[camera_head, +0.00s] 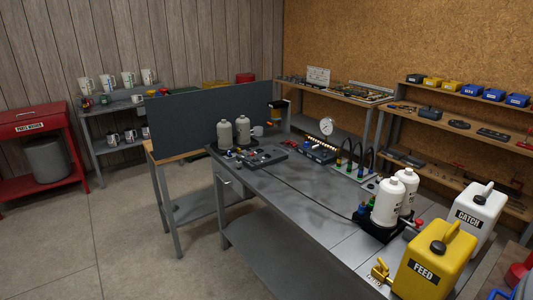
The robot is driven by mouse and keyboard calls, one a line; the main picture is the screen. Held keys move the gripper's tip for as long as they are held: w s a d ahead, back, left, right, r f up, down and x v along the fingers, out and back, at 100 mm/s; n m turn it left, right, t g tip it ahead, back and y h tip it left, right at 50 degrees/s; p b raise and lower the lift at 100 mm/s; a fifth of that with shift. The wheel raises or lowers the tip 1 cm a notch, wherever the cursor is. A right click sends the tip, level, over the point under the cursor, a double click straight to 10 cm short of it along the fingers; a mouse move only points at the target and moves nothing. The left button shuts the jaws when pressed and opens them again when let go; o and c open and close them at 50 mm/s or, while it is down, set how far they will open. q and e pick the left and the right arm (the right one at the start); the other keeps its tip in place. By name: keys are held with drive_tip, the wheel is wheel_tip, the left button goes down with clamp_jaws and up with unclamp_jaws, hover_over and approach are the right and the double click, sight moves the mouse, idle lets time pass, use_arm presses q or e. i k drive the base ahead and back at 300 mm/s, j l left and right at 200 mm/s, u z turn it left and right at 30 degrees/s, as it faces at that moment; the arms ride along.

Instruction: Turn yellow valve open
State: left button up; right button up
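A small yellow valve (380,271) shows at the near right, beside the lower left of the yellow FEED jug (435,260). A small pale tag hangs below it. The valve is too small for me to tell whether its handle is at open or closed. Neither of my grippers is in view.
A grey workbench (270,190) runs from the middle to the near right. White bottles (388,203) stand near a white CATCH jug (478,215). A gauge (326,127) and cables stand farther back. The bench's middle is mostly clear. Shelves line the walls, and floor is open at left.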

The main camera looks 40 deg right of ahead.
sight(383, 265)
drive_tip(key=i+z, duration=0.15)
drive_tip(key=i, duration=0.7)
drive_tip(key=i+j+z, duration=0.1)
drive_tip(key=i, duration=0.7)
drive_tip(key=i+l+u, duration=0.1)
drive_tip(key=i+u, duration=0.15)
drive_tip(key=i, duration=0.25)
drive_tip(key=i+l+u, duration=0.25)
drive_tip(key=i, duration=0.25)
drive_tip(key=u, duration=8.6)
